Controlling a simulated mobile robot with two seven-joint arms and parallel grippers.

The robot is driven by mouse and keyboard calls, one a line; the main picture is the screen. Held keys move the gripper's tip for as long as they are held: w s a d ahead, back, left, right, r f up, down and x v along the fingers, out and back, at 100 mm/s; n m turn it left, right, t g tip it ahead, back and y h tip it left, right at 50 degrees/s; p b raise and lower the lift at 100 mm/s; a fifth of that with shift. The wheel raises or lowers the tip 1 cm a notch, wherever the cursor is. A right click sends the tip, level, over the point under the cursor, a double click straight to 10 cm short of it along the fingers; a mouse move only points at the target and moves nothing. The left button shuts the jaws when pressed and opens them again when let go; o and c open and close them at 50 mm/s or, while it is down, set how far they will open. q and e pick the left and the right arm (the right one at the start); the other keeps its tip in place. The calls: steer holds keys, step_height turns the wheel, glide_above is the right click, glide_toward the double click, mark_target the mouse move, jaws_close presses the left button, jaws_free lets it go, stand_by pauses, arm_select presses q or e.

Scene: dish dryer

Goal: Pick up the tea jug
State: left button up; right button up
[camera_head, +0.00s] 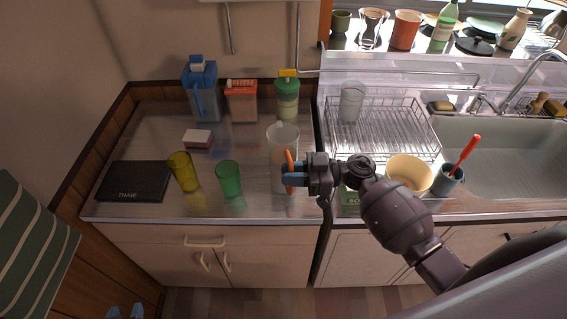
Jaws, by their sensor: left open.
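Which vessel is the tea jug is not certain. A tall clear jug (283,137) stands on the left counter near its right end, its lower part hidden by my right gripper. My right gripper (290,172), with orange and blue fingers, is in front of the clear jug's lower part; contact and finger gap cannot be made out. My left gripper (125,312) shows only two blue fingertips at the bottom left edge, open and apart, away from the jugs.
A yellow glass (183,172), green glass (229,179), small box (198,139) and black THAW board (133,181) are in front. The dish rack (395,135), cream bowl (408,170) and sink (500,150) are right.

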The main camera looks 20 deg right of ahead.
jaws_close()
steer(key=shift+r, duration=0.1)
steer(key=shift+r, duration=0.15)
